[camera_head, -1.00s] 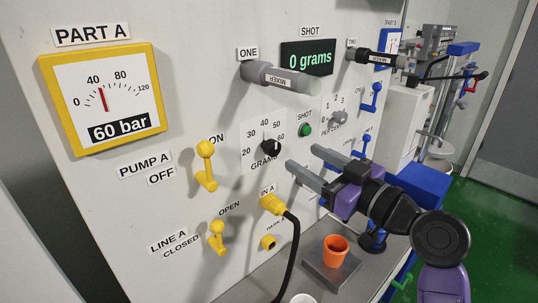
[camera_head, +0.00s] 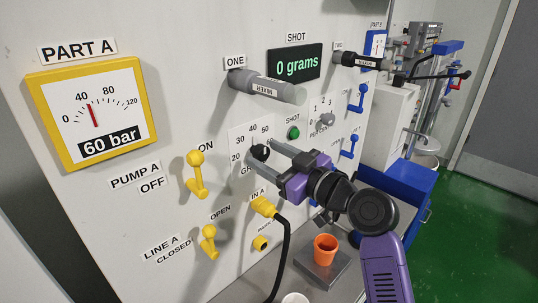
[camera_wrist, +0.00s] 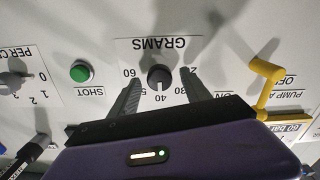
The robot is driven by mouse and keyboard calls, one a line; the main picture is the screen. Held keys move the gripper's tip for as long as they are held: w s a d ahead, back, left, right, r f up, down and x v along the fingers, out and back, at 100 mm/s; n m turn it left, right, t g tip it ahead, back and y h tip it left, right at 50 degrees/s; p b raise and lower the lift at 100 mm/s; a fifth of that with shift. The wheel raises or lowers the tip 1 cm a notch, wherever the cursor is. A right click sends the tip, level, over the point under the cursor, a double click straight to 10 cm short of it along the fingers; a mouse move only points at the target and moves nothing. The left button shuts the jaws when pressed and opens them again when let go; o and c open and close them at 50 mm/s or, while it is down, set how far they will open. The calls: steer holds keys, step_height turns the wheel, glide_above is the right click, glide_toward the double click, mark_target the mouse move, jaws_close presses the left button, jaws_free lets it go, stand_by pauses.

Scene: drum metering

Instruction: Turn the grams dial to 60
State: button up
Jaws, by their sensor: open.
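The grams dial is a small black knob (camera_head: 260,152) on the white panel, with a printed scale from 20 to 60 around it. It also shows in the wrist view (camera_wrist: 160,76), where the lettering is upside down. Its mark seems to point near 40, but it is too small to be sure. My gripper (camera_head: 262,155) is open, with one finger on each side of the dial. In the wrist view its fingers (camera_wrist: 163,76) lie apart from the knob, with gaps on both sides. Part of the scale is hidden behind the fingers.
The green shot button (camera_head: 293,133) and percent dial (camera_head: 326,119) are right of the dial. The yellow pump lever (camera_head: 196,172) is left, and a plug with a black hose (camera_head: 264,206) is below. The mixer (camera_head: 265,87) juts out above. An orange cup (camera_head: 325,250) stands below.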

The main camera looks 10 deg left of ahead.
jaws_close()
steer(key=shift+m, duration=0.3)
steer(key=m, duration=0.3)
steer(key=shift+m, duration=0.3)
steer(key=m+p, duration=0.1)
steer(key=m, duration=0.3)
steer(key=shift+m, duration=0.3)
steer(key=m+p, duration=0.2)
steer(key=m, duration=0.2)
steer(key=shift+m, duration=0.3)
steer(key=shift+w+d+f+m+p, duration=0.1)
steer(key=shift+m+p, duration=1.15)
steer(key=shift+m, duration=0.95)
